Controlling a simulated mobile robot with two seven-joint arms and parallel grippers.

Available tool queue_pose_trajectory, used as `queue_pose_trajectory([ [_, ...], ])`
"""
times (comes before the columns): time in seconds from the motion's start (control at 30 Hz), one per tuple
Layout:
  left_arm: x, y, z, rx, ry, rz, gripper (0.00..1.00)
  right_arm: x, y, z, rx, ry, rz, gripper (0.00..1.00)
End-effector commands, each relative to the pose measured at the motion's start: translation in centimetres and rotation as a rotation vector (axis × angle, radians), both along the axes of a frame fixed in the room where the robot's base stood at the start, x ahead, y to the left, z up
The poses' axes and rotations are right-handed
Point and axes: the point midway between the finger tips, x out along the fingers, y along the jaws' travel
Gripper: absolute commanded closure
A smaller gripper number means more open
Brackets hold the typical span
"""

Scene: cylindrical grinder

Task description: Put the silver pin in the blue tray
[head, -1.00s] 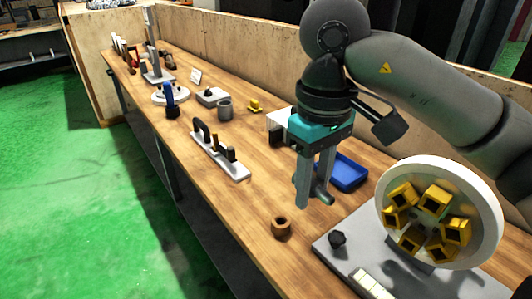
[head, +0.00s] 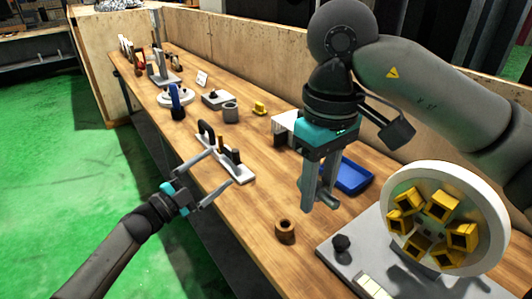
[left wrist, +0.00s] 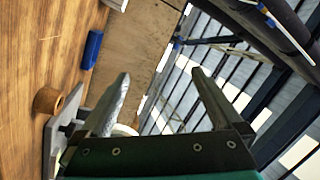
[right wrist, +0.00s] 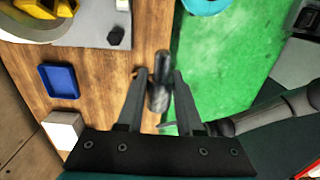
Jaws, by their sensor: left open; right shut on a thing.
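My right gripper (head: 320,200) is shut on the silver pin (head: 328,199), above the wooden table. In the right wrist view the dark grey pin (right wrist: 158,92) sits between the fingertips of that gripper (right wrist: 158,76). The blue tray (head: 356,178) lies on the table behind and to the right of the right gripper, partly hidden by it. The tray also shows in the right wrist view (right wrist: 60,82) and the left wrist view (left wrist: 92,48). My left gripper (head: 221,170) is open and empty at the table's front edge; its spread fingers show in its wrist view (left wrist: 161,76).
A brown ring (head: 285,230) stands below the right gripper. A grey plate with a white wheel holding yellow blocks (head: 440,215) is at the right. A white box (head: 284,128) stands near the tray. A light rack with dark pieces (head: 228,163) lies beside the left gripper.

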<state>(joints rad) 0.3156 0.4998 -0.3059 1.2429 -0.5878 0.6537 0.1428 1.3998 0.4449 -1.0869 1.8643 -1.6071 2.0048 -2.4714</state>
Motion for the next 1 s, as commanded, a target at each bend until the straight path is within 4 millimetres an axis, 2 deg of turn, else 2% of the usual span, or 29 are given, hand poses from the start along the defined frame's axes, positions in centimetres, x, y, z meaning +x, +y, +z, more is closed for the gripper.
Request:
queue_pose_trajectory([
  [0.03, -0.1, -0.9, 3.2, 0.039, -0.082, -0.062, 0.0, 0.0, 0.0, 0.0, 0.0, 0.0, 0.0, 1.0],
  [0.1, -0.8, -2.4, 7.1, 0.099, -0.19, -0.157, 0.0, 0.0, 0.0, 0.0, 0.0, 0.0, 0.0, 1.0],
  [0.17, -1.8, -3.8, 10.2, 0.158, -0.283, -0.245, 0.0, 0.0, 0.0, 0.0, 0.0, 0.0, 0.0, 1.0],
  [0.3, -5.9, -7.3, 16.8, 0.332, -0.514, -0.474, 0.0, 0.0, 0.0, 0.0, 0.0, 0.0, 0.0, 1.0],
  [0.4, -9.8, -9.6, 19.9, 0.492, -0.676, -0.651, 0.0, 0.0, 0.0, 0.0, 0.0, 0.0, 0.0, 1.0],
  [0.53, -14.9, -11.8, 22.0, 0.727, -0.855, -0.86, 0.0, 0.0, 0.0, 0.0, 0.0, 0.0, 0.0, 1.0],
  [0.7, -19.9, -12.9, 22.3, 1.066, -1.007, -1.055, 0.0, 0.0, 0.0, 0.0, 0.0, 0.0, 0.0, 1.0],
  [0.83, -22.0, -13.2, 22.1, 1.324, -1.059, -1.106, 0.0, 0.0, 0.0, 0.0, 0.0, 0.0, 0.0, 1.0],
  [1.0, -23.5, -13.7, 22.2, 1.612, -1.084, -1.037, 0.0, 0.0, 0.0, 0.0, 0.0, 0.0, 0.0, 1.0],
])
